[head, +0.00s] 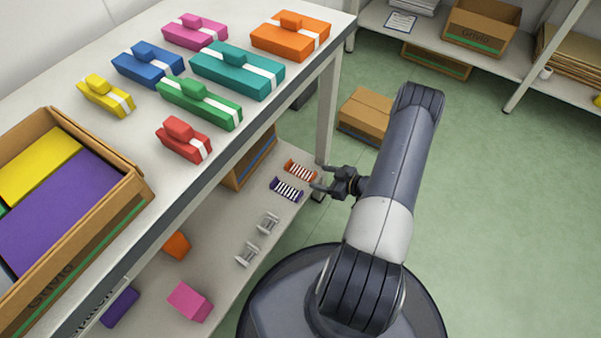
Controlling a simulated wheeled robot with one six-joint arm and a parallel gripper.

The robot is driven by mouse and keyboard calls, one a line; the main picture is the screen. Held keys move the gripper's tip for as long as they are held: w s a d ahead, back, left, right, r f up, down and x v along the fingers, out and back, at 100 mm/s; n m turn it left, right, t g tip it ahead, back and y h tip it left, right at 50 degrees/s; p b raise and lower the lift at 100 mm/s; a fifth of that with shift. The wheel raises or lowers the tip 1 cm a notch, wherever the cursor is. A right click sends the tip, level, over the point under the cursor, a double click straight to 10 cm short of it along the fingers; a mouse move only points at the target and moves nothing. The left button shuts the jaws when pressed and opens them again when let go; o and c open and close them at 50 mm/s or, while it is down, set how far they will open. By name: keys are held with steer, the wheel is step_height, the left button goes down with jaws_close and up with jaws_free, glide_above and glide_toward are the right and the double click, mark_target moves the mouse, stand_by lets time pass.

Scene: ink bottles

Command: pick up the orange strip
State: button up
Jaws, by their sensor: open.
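The orange strip (300,170), striped orange and white, lies on the lower shelf near its right end, beside the table leg. My gripper (319,178) is open and empty, just to the right of the strip. Its fingers point left towards the strip's right end. I see a small gap, but cannot tell the height of the fingers above the shelf. No part of the strip is clearly hidden.
A purple striped strip (286,189) lies close below the orange one. Two grey holders (268,222) (247,254) stand nearer on the lower shelf (215,270). The table leg (326,115) rises close to my gripper. The upper tabletop (100,145) holds several colored blocks and overhangs the shelf.

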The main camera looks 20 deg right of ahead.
mark_target(301, 170)
steer(key=shift+x, duration=1.35)
steer(key=shift+c, duration=0.4)
steer(key=c, duration=1)
steer(key=shift+o, duration=0.2)
